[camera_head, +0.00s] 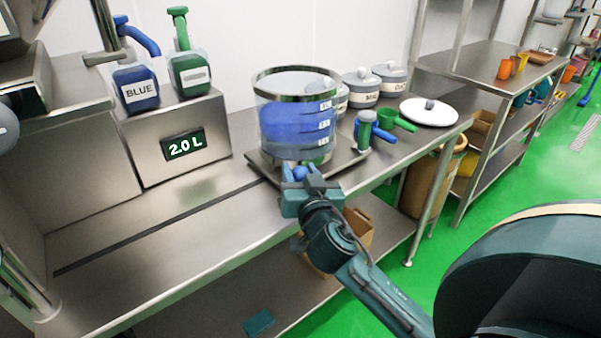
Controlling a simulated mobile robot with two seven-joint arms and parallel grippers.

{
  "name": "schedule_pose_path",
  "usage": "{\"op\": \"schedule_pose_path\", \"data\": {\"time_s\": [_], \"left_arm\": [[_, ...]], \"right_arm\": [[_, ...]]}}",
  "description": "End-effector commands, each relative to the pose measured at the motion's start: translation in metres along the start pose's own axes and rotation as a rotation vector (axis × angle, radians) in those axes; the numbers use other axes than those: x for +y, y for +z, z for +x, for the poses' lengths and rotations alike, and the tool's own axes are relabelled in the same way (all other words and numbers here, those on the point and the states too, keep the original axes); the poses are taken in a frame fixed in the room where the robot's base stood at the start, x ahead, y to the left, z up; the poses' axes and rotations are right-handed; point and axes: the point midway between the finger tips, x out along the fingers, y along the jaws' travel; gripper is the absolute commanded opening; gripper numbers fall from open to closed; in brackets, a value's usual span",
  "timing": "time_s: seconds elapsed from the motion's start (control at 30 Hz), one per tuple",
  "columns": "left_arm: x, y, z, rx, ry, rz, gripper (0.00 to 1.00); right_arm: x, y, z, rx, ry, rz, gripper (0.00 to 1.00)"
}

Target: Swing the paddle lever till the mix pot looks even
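The paddle lever shows as a blue round knob (300,173) at the pot's front foot. My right gripper (301,178) has its fingers on both sides of this knob and appears closed on it. The rest of the lever is hidden. My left gripper is not in view.
Lidded pots (361,88), blue and green handled tools (376,132) and a white lid (429,112) stand right. The bench front-left (170,245) is clear.

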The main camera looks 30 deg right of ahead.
Motion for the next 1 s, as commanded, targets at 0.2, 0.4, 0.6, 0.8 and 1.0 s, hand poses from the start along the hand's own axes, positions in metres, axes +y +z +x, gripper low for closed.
{"op": "schedule_pose_path", "data": {"time_s": [0.2,0.4,0.6,0.8,1.0], "left_arm": [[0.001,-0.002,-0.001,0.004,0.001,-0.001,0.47],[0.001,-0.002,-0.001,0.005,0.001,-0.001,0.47],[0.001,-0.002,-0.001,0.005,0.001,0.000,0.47],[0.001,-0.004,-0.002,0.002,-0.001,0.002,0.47],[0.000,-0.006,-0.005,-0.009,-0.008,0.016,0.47]], "right_arm": [[0.000,0.000,0.000,0.000,0.000,0.000,0.21],[0.000,0.000,0.000,0.000,0.000,0.000,0.04],[0.000,0.000,0.000,0.000,-0.001,0.000,0.00],[0.004,-0.001,-0.001,-0.007,-0.026,-0.002,0.00],[0.017,-0.005,-0.003,-0.025,-0.116,-0.003,0.00]]}}
